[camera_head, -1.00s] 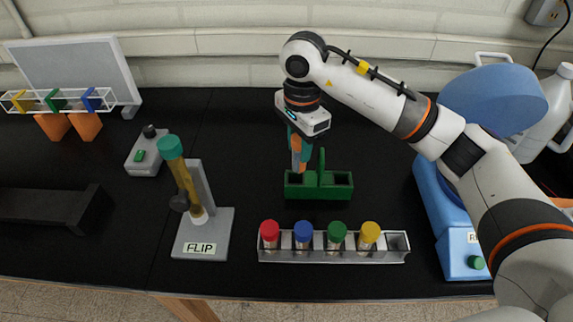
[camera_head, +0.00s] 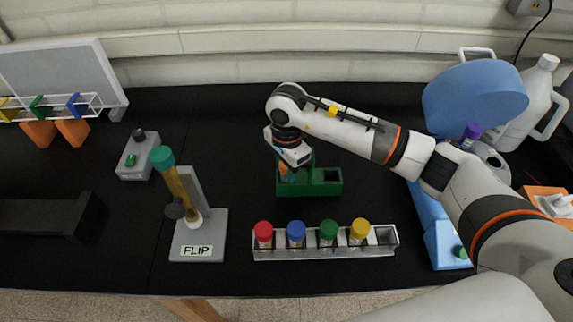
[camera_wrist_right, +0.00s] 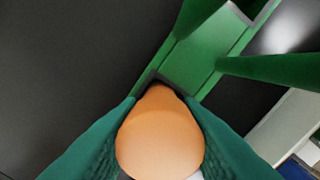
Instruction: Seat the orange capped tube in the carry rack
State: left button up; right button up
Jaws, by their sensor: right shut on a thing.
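My right gripper (camera_head: 287,175) is shut on the orange capped tube (camera_head: 284,170), over the left end of the green carry rack (camera_head: 326,188). In the right wrist view the orange cap (camera_wrist_right: 160,135) sits between the two teal fingers, and the green rack (camera_wrist_right: 190,65) lies just beyond it with its upright handle at the right. The tube's lower part is hidden, so I cannot tell how deep it sits in the left compartment. The right compartment of the rack looks empty. My left gripper is not in view.
A grey rack (camera_head: 325,254) with red, blue, green and yellow capped tubes stands in front; its right slot is empty. A FLIP stand (camera_head: 198,250) with a teal-capped tube is at left. A blue machine (camera_head: 447,245) stands at right. Black bench between is clear.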

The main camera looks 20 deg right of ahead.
jog(key=shift+f, duration=0.2)
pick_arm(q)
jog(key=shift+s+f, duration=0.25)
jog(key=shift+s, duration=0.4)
pick_arm(e)
jog(key=o, duration=1)
jog(key=shift+r, duration=0.1)
jog(key=shift+c, duration=0.2)
jog(key=shift+r, duration=0.2)
notch_tip(320, 180, up, 11)
jog(key=b, duration=0.4)
jog(key=shift+r, duration=0.4)
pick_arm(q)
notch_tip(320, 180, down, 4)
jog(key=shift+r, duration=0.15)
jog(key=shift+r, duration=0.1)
pick_arm(e)
jog(key=shift+r, duration=0.1)
